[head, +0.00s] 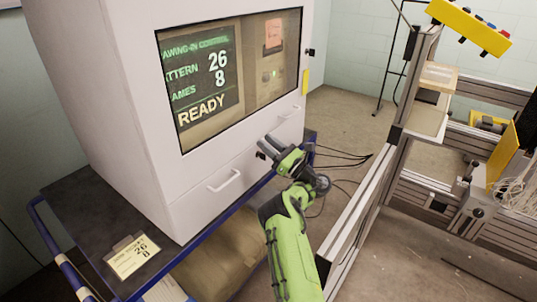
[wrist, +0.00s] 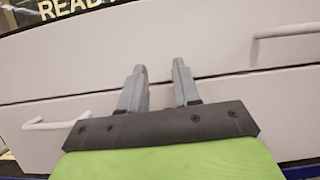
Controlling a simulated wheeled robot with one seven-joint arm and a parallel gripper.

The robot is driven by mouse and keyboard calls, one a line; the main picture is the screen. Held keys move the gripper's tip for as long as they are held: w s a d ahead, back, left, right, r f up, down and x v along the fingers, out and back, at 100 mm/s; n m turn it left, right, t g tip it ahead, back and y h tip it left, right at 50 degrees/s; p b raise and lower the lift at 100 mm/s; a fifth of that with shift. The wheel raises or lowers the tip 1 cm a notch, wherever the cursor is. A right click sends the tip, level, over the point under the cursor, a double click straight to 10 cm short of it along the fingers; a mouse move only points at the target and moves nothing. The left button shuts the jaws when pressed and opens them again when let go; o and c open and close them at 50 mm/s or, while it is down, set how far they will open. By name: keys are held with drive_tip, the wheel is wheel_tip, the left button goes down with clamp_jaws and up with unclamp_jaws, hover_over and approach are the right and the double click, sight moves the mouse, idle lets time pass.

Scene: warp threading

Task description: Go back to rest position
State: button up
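My gripper (head: 268,147) is in front of the right part of a white cabinet, near its drawer fronts. In the wrist view my gripper (wrist: 158,72) shows two grey fingers, apart, with nothing between them. The fingers point at the pale drawer fronts; I cannot tell whether they touch. My green arm (head: 290,245) reaches up from the bottom of the head view.
The white cabinet (head: 115,110) has a screen (head: 203,85) reading "READY" and stands on a blue-edged cart (head: 80,215). A lower drawer handle (head: 225,181) sticks out. A note card (head: 133,256) lies on the cart. A metal frame (head: 385,175) stands at the right.

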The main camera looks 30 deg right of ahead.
drive_tip(key=shift+r, duration=1.5)
